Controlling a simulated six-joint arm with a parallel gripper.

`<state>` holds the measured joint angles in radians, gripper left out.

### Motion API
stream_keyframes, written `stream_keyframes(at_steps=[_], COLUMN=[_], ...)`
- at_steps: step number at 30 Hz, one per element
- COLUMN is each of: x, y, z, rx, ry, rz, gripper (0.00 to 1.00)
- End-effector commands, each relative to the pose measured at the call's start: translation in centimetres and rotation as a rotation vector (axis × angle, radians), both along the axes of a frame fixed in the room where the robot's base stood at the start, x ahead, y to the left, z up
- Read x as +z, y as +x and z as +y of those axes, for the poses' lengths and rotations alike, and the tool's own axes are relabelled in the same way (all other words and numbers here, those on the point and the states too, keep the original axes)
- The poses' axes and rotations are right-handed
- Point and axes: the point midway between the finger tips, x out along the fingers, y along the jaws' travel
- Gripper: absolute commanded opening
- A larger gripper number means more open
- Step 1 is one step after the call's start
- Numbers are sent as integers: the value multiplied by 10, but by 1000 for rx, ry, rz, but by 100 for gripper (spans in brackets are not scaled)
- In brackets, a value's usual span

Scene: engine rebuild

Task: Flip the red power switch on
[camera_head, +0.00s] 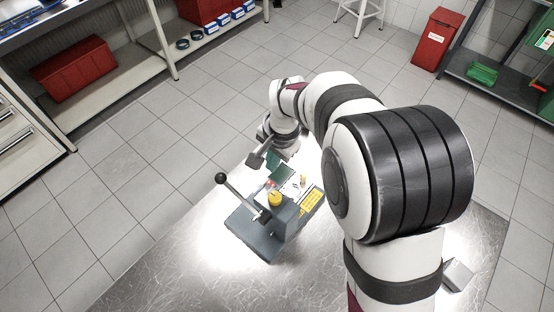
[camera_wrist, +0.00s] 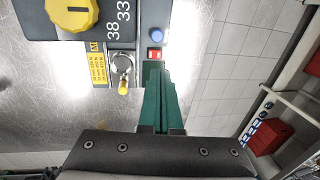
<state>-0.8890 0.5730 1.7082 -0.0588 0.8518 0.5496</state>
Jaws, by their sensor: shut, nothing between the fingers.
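The small red switch (camera_wrist: 154,53) sits on the grey control panel in the wrist view, beside a round blue button (camera_wrist: 156,35). My gripper (camera_wrist: 154,68) has green fingers, closed together with nothing held. Their tips lie just below the red switch in the picture, very close to it; I cannot tell whether they touch. In the head view my gripper (camera_head: 280,173) is over the far side of the grey machine (camera_head: 250,232), by its panel. Whether the switch is on or off is too small to tell.
A yellow knob (camera_wrist: 72,13) and a metal toggle with a yellow tip (camera_wrist: 123,72) stand close by on the panel. A lever with a black ball (camera_head: 220,178) sticks up from the machine. The metal table (camera_head: 165,275) is mostly bare at the left.

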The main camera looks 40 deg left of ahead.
Motion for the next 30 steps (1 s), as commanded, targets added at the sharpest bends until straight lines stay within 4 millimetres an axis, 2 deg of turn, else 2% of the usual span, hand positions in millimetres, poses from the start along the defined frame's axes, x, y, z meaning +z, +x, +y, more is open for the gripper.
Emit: stream_keyframes(at_steps=[6, 12, 26, 30], x=[-46, -72, -79, -89], y=[-1, 0, 0, 0], z=[7, 12, 14, 22], rx=[-1, -1, -1, 1], ry=[-2, -1, 0, -1], rz=[2, 1, 0, 0], gripper=[0, 0, 0, 0])
